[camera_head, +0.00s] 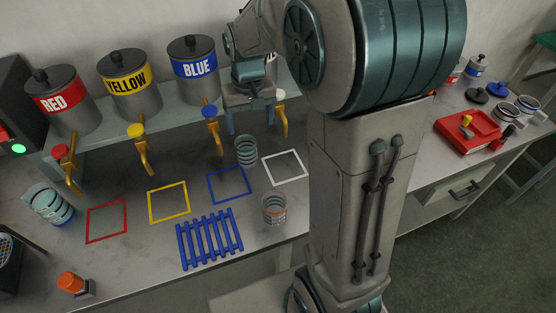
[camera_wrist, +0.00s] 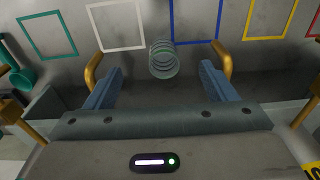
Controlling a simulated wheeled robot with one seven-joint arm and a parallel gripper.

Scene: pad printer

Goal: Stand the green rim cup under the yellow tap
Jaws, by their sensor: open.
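The clear cup with greenish rings (camera_head: 246,150), which looks like the green rim cup, stands upright behind the gap between the blue and white outlines. In the wrist view the cup (camera_wrist: 163,60) is ahead of my fingers, roughly midway between them, and apart from both. My gripper (camera_head: 251,124) is open and empty, between the blue tap and the white tap; both fingers show in the wrist view (camera_wrist: 163,86). The yellow tap (camera_head: 141,145) hangs below the YELLOW tank (camera_head: 130,83), further left. The yellow outline (camera_head: 168,201) on the counter before it is empty.
The blue tap (camera_head: 212,128) and white-topped tap (camera_head: 281,118) flank my gripper closely. A blue-banded cup (camera_head: 48,203) is at the left. The red outline (camera_head: 106,221) and blue outline (camera_head: 229,184) are empty.

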